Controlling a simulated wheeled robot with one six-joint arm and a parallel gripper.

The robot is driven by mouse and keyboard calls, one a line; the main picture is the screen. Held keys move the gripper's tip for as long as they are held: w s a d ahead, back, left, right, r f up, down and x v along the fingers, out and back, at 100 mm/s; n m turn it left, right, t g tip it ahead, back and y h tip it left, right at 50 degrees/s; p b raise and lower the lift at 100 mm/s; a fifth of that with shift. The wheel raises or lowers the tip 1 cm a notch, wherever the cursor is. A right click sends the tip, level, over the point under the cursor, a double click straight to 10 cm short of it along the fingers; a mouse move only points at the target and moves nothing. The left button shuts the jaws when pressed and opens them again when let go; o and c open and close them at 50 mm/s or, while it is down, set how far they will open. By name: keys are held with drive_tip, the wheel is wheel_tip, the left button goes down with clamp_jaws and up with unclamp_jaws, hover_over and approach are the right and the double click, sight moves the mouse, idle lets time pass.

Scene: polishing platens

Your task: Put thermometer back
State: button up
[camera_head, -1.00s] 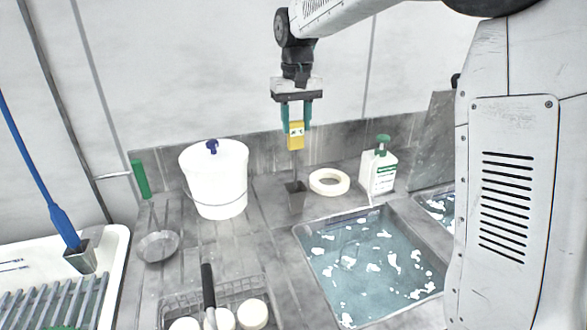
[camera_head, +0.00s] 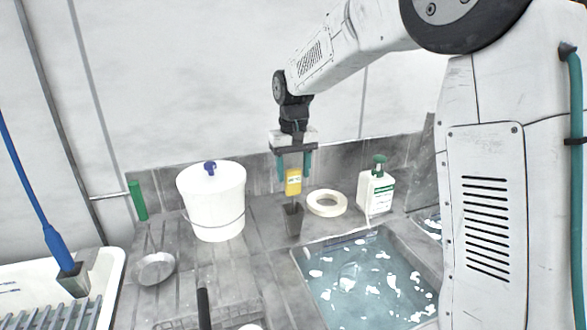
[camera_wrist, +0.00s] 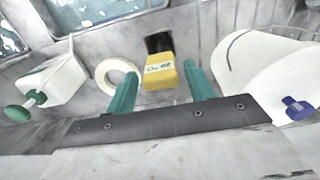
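The thermometer (camera_head: 293,182) has a yellow body with a small display and stands upright. Its thin probe runs down into the mouth of a dark grey, open-topped holder (camera_head: 293,220) behind the sink. My gripper (camera_head: 293,172) is above it, pointing down, with its teal fingers on either side of the yellow body. In the wrist view the thermometer (camera_wrist: 158,73) lies between the fingertips with a narrow gap on each side, so the gripper (camera_wrist: 160,72) looks open. The probe tip is hidden inside the holder.
A white lidded bucket (camera_head: 213,205) stands left of the holder. A white ring (camera_head: 326,203) and a bottle with a green pump (camera_head: 376,192) stand to its right. A water-filled sink (camera_head: 365,280) is in front.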

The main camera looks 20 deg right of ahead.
drive_tip(key=shift+r, duration=0.15)
wheel_tip(320, 180, up, 12)
idle(0.6)
drive_tip(key=s+d, duration=0.2)
drive_tip(key=s, duration=1.9)
drive_tip(key=s+f, duration=0.4)
drive_tip(key=s, duration=0.4)
drive_tip(key=s+d+f+t, duration=0.1)
drive_tip(key=s+f, duration=0.4)
drive_tip(key=s, duration=0.3)
